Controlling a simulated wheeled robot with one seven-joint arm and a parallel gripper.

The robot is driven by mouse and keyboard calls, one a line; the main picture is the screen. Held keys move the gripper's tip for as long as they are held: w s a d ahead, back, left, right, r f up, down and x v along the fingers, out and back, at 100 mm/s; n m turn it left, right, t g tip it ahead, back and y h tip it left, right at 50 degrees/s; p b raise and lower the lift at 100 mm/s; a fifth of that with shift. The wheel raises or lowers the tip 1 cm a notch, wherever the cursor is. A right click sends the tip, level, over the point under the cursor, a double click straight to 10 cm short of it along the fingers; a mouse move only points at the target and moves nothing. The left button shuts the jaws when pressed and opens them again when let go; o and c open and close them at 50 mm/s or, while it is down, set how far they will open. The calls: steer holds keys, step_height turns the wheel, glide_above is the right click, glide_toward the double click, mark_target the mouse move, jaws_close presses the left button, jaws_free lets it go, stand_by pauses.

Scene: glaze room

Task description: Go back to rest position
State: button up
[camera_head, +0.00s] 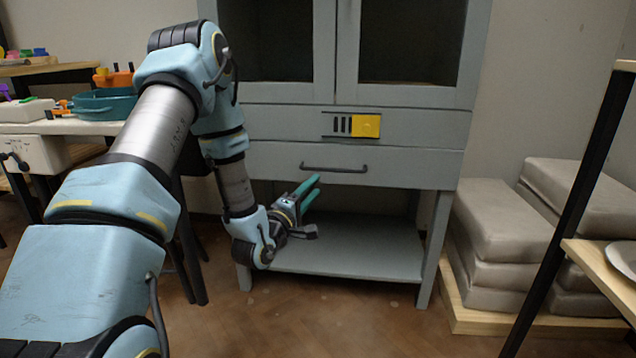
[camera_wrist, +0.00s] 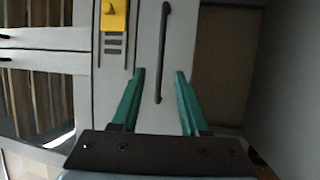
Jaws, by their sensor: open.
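My gripper (camera_head: 312,190) has green fingers and is open and empty. In the head view it is in front of the grey cabinet (camera_head: 400,125), just below the dark bar handle (camera_head: 334,169) of its drawer (camera_head: 420,168). In the wrist view the picture is turned on its side. There the gripper (camera_wrist: 158,75) has its two fingers apart, with the handle (camera_wrist: 162,50) showing between them. I cannot tell from these views whether a finger touches the drawer front. The drawer looks closed.
A yellow block or switch (camera_head: 366,125) is on the cabinet's upper panel. The cabinet's lower shelf (camera_head: 350,255) is empty. A table with a teal basin (camera_head: 105,104) stands left. Stacked grey bags (camera_head: 500,225) lie on a pallet at right, near a dark-legged shelf (camera_head: 575,200). Floor in front is clear.

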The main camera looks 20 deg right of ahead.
stand_by(0.4)
steer(key=w+a+f+m+g+y, duration=0.2)
steer(key=a+m+g+y, duration=0.3)
steer(key=a+y, duration=0.95)
steer(key=s+a+r+m+g, duration=0.3)
steer(key=s+a+g, duration=0.3)
steer(key=s+a, duration=1.2)
step_height(320, 180, up, 38)
steer(key=p, duration=3.8)
steer(key=shift+s+d+y, duration=0.2)
steer(key=shift+d+y, duration=0.2)
steer(key=shift+y, duration=0.05)
